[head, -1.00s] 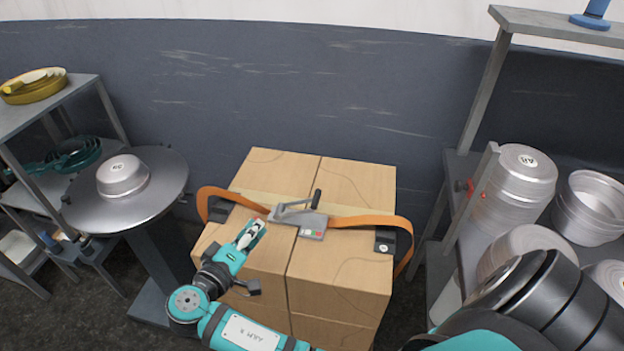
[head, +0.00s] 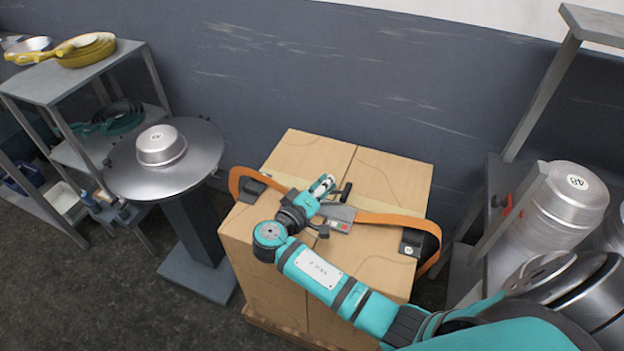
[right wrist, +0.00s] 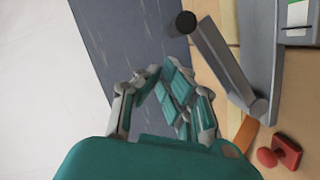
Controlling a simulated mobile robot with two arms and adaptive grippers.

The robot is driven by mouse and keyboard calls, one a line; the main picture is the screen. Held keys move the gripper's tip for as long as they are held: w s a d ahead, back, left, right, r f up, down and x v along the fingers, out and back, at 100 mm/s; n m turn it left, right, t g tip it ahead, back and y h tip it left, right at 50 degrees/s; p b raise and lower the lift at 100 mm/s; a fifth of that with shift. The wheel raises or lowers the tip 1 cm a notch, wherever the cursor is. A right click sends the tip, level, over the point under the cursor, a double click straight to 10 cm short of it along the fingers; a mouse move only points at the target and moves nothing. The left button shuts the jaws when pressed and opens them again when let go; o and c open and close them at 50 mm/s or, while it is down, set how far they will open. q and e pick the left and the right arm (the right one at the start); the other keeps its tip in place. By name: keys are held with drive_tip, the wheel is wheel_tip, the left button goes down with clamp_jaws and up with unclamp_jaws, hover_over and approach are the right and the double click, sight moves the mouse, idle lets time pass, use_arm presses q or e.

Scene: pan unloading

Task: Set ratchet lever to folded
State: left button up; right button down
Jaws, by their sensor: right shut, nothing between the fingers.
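The ratchet (head: 341,214) sits on an orange strap (head: 385,218) across the top of the cardboard boxes (head: 300,155). Its lever (head: 346,190) has a black grip and stands up at a slant; part of it is hidden behind my right gripper (head: 325,184). In the right wrist view the grey lever (right wrist: 225,65) runs from its black grip at the top to a pivot beside the ratchet body (right wrist: 292,38). My right gripper (right wrist: 155,72) is shut and empty, left of the lever, with a gap visible between them. My left gripper is not in view.
A round metal stand (head: 195,170) with a silver pan (head: 160,145) is left of the boxes. A shelf with yellow pans (head: 88,50) is farther left. Silver pots (head: 560,205) stand on a rack at right. A red knob (right wrist: 282,153) is near the strap.

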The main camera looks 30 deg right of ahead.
sight(344, 201)
drive_tip(key=shift+s+d+f, duration=0.4)
drive_tip(key=shift+s+d, duration=0.1)
drive_tip(key=shift+s, duration=0.05)
drive_tip(key=f+m+b, duration=0.1)
drive_tip(key=b, duration=0.1)
drive_tip(key=s+d+f+m+y+b, duration=0.1)
drive_tip(key=b, duration=0.1)
drive_tip(key=s+d+f+m+b, duration=0.1)
drive_tip(key=f+m+b, duration=0.1)
drive_tip(key=shift+s+f+b, duration=0.1)
drive_tip(key=shift+s+b, duration=0.1)
drive_tip(key=shift+b, duration=0.15)
drive_tip(key=shift+m+t+y, duration=0.3)
drive_tip(key=shift+d+r, duration=0.1)
drive_tip(key=shift+r, duration=0.15)
